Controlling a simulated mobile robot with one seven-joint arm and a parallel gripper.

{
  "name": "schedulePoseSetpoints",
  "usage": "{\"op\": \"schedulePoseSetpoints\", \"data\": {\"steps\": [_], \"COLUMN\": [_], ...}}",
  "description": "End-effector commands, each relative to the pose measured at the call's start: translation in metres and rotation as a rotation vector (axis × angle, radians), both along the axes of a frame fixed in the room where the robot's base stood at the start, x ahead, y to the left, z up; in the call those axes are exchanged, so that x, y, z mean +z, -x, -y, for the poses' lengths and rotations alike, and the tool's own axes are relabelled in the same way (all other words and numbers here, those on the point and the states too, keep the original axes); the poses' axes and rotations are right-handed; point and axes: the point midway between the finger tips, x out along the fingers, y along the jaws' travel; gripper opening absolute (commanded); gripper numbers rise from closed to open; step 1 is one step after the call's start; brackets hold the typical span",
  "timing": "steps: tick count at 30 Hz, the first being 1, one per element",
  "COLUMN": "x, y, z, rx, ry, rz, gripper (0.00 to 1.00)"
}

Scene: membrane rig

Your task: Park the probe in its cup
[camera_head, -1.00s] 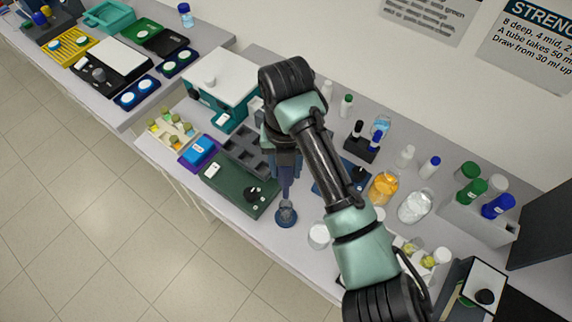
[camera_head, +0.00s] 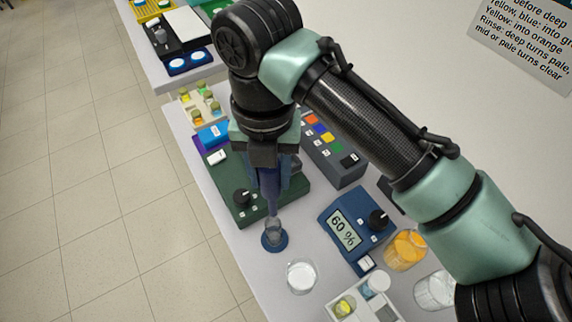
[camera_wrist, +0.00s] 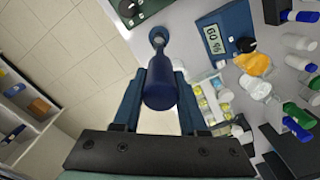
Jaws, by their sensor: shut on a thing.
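My gripper (camera_head: 272,160) is shut on the dark blue probe (camera_head: 270,188), which points down with its narrow end toward the cup. The probe also shows between the fingers in the wrist view (camera_wrist: 160,88). The cup (camera_head: 274,238) is a small clear holder on a round blue base near the front edge of the bench; it shows beyond the probe in the wrist view (camera_wrist: 158,36). The probe's lower end lines up with the cup's mouth. I cannot tell how far inside it is.
A dark green box with a black knob (camera_head: 242,198) stands left of the cup. A blue unit reading 60 % (camera_head: 343,232) stands right. A white-filled beaker (camera_head: 301,276) and an orange-filled vessel (camera_head: 405,250) are nearby. The bench edge drops to floor.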

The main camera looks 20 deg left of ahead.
Motion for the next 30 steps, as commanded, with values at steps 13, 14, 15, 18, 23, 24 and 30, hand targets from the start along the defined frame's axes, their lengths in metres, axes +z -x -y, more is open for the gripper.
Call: {"op": "schedulePoseSetpoints", "data": {"steps": [13, 14, 15, 18, 23, 24, 30], "x": [-0.022, -0.025, -0.028, -0.035, -0.046, -0.048, -0.062], "y": [0.000, 0.000, 0.000, 0.000, 0.000, 0.000, 0.000], "z": [0.000, 0.000, 0.000, 0.000, 0.000, 0.000, 0.000], "rx": [-0.001, -0.001, -0.001, -0.001, -0.001, -0.001, -0.001], "ry": [0.000, 0.001, 0.001, 0.000, 0.000, -0.001, -0.001], "rz": [0.000, 0.000, 0.000, 0.000, 0.000, 0.000, 0.000], "gripper": [0.02, 0.02, 0.02, 0.02, 0.02, 0.02, 0.02]}}
